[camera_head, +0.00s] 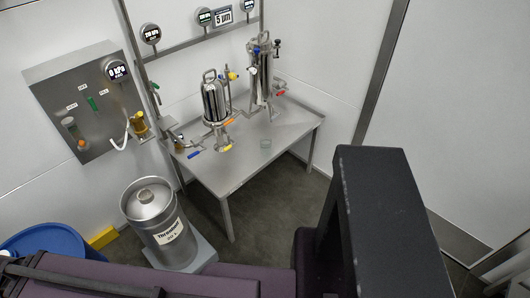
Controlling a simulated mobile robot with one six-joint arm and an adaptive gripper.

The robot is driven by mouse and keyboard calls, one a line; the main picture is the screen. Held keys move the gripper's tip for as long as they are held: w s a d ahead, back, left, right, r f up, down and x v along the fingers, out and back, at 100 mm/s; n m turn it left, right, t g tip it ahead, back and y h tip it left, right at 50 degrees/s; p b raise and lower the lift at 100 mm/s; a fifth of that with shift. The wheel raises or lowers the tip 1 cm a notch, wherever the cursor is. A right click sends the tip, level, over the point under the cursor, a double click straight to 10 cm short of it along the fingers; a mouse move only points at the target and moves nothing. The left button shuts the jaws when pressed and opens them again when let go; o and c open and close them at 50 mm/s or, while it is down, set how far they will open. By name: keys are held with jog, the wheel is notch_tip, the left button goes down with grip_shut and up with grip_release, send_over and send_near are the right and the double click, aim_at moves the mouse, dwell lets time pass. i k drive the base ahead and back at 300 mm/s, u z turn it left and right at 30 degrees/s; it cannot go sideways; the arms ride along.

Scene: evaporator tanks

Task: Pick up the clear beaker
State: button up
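My gripper is not in view.
A steel keg (158,222) stands at the table's front left. A blue drum (45,240) is at lower left. The tabletop's right front is clear.

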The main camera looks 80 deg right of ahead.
aim_at(266, 141)
jog(key=u, duration=0.1)
jog(key=k, duration=2.1)
jog(key=z, duration=1.65)
jog(key=i, duration=0.4)
jog(key=u, duration=0.25)
